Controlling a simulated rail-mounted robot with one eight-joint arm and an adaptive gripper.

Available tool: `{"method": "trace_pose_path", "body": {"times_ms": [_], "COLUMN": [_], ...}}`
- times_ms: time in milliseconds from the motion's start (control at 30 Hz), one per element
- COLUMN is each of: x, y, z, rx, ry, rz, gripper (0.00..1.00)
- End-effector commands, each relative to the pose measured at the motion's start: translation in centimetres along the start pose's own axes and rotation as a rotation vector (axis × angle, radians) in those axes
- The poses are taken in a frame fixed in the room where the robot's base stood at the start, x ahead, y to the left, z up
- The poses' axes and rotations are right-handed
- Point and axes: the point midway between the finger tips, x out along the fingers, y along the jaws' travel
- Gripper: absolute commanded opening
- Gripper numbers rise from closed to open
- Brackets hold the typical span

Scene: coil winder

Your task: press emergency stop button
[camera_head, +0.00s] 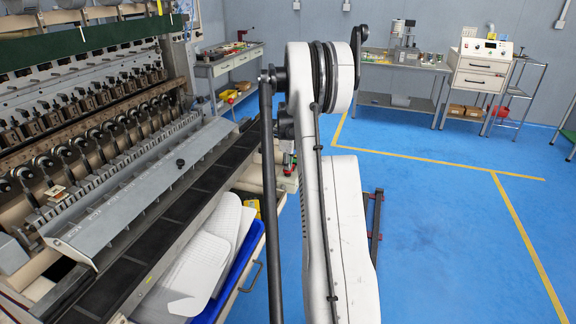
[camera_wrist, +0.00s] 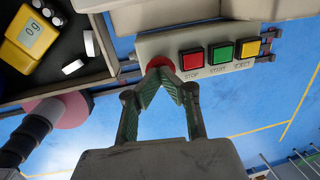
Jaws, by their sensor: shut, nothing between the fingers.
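In the wrist view a pale control box (camera_wrist: 222,38) carries a red round button (camera_wrist: 158,61) at its left end, which looks like the emergency stop. My gripper (camera_wrist: 158,72) is shut and empty, its fingertips together right over this button and covering most of it. I cannot tell whether the fingertips touch it or whether it is pressed in.
The coil winder (camera_head: 110,150) fills the left of the head view. Blue floor (camera_head: 440,220) is open on the right.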

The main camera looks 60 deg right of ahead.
Motion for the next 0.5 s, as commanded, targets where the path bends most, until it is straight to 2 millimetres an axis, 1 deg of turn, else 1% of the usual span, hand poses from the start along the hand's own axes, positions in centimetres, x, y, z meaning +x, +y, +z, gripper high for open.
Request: {"method": "trace_pose_path", "body": {"times_ms": [33,100,200,500], "x": [0.7,1.3,1.8,1.8], "y": [0.1,0.1,0.2,0.2], "z": [0.0,-0.1,-0.1,-0.1], "rx": [0.0,0.0,0.0,0.0], "ry": [0.0,0.0,0.0,0.001], "rz": [0.0,0.0,0.0,0.002], "gripper": [0.0,0.0,0.0,0.0]}}
